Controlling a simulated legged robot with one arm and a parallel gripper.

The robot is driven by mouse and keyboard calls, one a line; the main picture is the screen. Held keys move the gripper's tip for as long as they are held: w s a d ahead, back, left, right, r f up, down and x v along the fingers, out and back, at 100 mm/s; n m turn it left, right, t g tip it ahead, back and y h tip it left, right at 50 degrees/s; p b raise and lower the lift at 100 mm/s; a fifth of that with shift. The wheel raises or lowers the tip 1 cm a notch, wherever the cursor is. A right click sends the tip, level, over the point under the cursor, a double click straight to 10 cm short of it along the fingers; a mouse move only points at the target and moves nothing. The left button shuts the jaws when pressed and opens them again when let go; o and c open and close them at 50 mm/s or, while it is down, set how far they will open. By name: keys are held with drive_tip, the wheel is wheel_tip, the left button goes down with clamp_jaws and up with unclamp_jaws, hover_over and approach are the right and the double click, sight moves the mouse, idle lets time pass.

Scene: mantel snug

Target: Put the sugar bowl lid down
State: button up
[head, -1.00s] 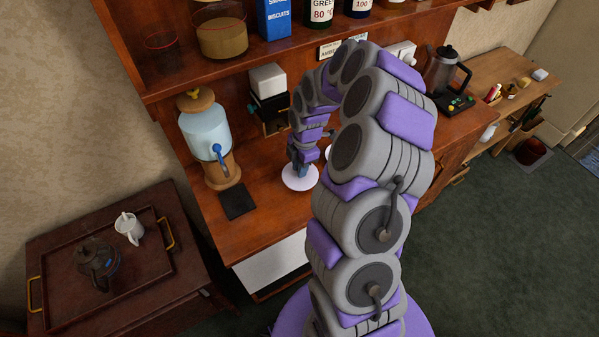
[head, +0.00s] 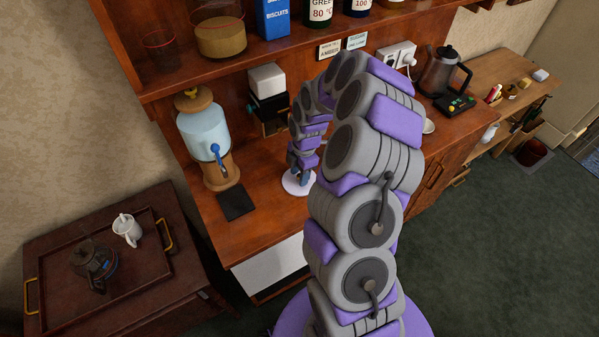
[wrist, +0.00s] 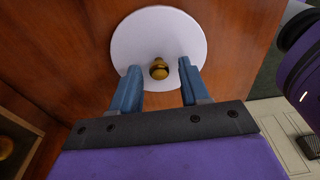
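The sugar bowl lid is a flat white disc (wrist: 150,30) with a small brass knob (wrist: 159,69). In the wrist view it lies on or just over the brown wood. The head view shows its white rim (head: 290,187) at the counter's front part. My gripper (wrist: 159,68) is above the lid, its two blue fingers apart on either side of the knob, with a gap on each side. In the head view my gripper (head: 300,179) points down over the lid, and the knob is hidden. I cannot make out the sugar bowl for certain.
A dark square mat (head: 236,203) and a drink dispenser (head: 205,140) stand left of the lid. A black and white grinder-like box (head: 268,95) is behind. A shelf (head: 200,82) overhangs the back.

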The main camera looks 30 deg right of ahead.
drive_tip(key=shift+r, duration=0.15)
wheel_tip(320, 180, up, 12)
drive_tip(key=d+p, duration=0.1)
drive_tip(key=p, duration=0.1)
drive_tip(key=s+a+r+m, duration=0.4)
drive_tip(key=s+a+r, duration=0.3)
drive_tip(key=a+r, duration=0.2)
drive_tip(key=s+a+r+m+g, duration=0.1)
drive_tip(key=s+a+r+m, duration=0.1)
drive_tip(key=s+m, duration=0.5)
drive_tip(key=s+a+r+m+h, duration=0.1)
drive_tip(key=s+a+r+m, duration=0.2)
drive_tip(key=s, duration=1.5)
drive_tip(key=a+m, duration=0.1)
drive_tip(key=m, duration=0.3)
drive_tip(key=shift+s+g, duration=0.15)
drive_tip(key=shift+g, duration=0.25)
